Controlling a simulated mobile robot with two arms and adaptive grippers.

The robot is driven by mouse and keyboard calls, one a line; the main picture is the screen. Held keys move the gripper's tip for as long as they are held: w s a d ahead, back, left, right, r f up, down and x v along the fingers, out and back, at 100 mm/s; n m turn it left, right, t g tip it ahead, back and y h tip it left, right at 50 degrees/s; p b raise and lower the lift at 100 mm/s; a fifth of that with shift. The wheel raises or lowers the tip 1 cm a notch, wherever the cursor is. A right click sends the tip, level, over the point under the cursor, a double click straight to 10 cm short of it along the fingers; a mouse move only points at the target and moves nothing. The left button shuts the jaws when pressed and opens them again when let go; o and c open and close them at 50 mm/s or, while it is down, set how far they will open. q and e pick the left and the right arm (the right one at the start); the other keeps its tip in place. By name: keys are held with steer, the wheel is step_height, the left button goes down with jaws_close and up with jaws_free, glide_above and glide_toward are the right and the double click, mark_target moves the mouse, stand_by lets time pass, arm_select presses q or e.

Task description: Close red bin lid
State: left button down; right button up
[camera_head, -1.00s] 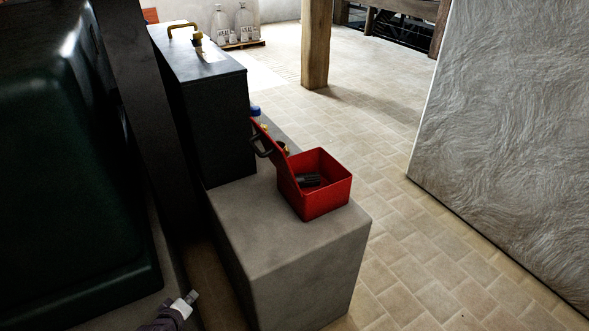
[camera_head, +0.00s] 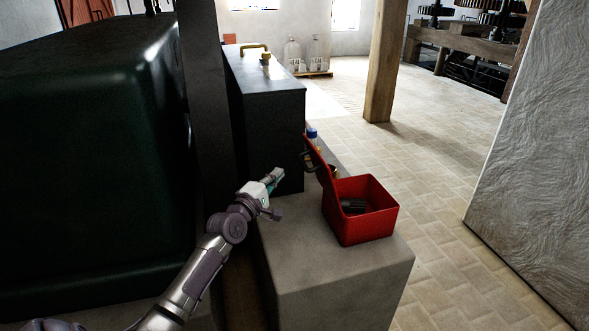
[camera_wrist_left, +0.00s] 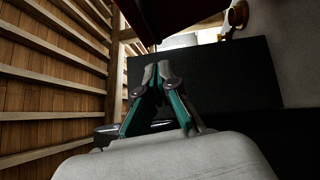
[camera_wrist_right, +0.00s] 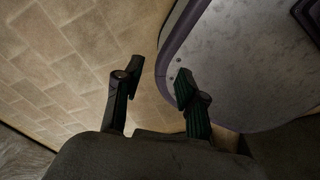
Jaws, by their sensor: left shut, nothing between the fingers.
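The red bin (camera_head: 362,228) stands on the grey concrete block, with a dark object (camera_head: 353,205) inside. Its red lid (camera_head: 322,172) stands open, tilted up on the bin's left side, with a dark handle (camera_head: 309,161) on its outer face. My left gripper (camera_head: 279,173) is shut and empty, left of the lid and apart from it. In the left wrist view its fingertips (camera_wrist_left: 157,70) meet, under a dark reddish shape that may be the lid. My right gripper (camera_wrist_right: 160,82) is open and empty, seen only in its own wrist view, over tiled floor.
The bin's concrete block (camera_head: 330,290) has bare top in front. A dark cabinet (camera_head: 270,125) with a brass handle stands behind my left gripper. A blue-capped bottle (camera_head: 312,134) is behind the lid. A big dark green housing (camera_head: 90,180) fills the left. Tiled floor at right is open.

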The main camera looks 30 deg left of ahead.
arm_select(q)
steer(key=shift+w+d+r+p, duration=0.1)
steer(key=shift+w+d+p, duration=0.25)
steer(key=shift+w, duration=0.45)
steer(key=shift+w+d+r+p, duration=0.1)
steer(key=shift+w+d, duration=0.4)
steer(key=shift+w, duration=0.3)
steer(key=shift+w+d+r+p, duration=0.1)
steer(key=shift+w+d+p, duration=0.25)
steer(key=shift+w, duration=0.45)
